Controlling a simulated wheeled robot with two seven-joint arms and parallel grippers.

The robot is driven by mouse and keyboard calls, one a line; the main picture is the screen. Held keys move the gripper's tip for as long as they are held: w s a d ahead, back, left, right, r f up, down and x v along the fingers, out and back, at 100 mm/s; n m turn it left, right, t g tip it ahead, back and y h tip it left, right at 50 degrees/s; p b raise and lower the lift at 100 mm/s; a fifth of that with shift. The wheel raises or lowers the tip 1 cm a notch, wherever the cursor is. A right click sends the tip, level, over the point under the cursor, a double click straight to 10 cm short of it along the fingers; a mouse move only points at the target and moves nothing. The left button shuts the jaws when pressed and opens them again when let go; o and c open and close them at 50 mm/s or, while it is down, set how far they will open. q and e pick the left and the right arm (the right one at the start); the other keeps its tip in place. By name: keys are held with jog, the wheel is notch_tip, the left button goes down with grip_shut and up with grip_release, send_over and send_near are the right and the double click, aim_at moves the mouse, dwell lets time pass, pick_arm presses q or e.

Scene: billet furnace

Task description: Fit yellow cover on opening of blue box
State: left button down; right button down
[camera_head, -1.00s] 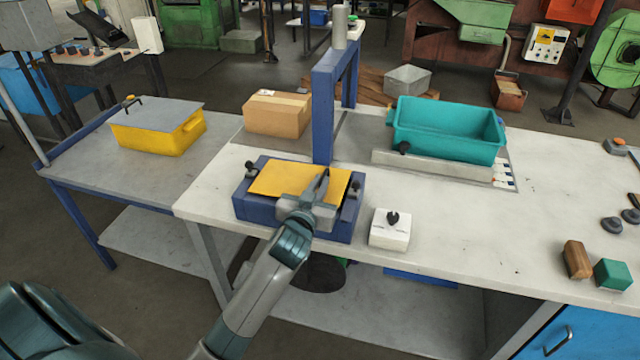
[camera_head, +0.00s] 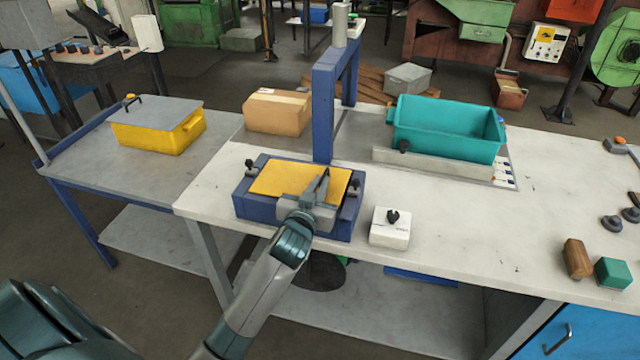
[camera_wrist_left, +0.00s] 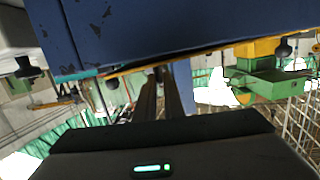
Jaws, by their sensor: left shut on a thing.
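The blue box (camera_head: 262,209) stands at the front left of the white workbench, with dark clamp knobs at its sides. The flat yellow cover (camera_head: 270,180) lies over its top opening. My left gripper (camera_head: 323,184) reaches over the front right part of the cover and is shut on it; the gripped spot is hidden. In the left wrist view the box wall (camera_wrist_left: 180,30) fills the top and the cover's thin edge (camera_wrist_left: 170,61) runs along its rim beside my fingers (camera_wrist_left: 160,92). I cannot tell whether the cover sits fully flush. My right gripper is not in view.
A blue post frame (camera_head: 325,110) rises right behind the box. A white block with a black knob (camera_head: 390,228) stands close right. A cardboard box (camera_head: 276,112) and a teal bin (camera_head: 447,135) stand behind. The bench's middle right is clear.

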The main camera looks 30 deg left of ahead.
pick_arm(q)
jog(key=shift+f, duration=0.15)
dwell(0.4)
jog(key=c, duration=1.8)
grip_release()
jog(key=shift+f, duration=0.1)
jog(key=shift+r+p, duration=3.5)
jog(key=shift+r, duration=0.1)
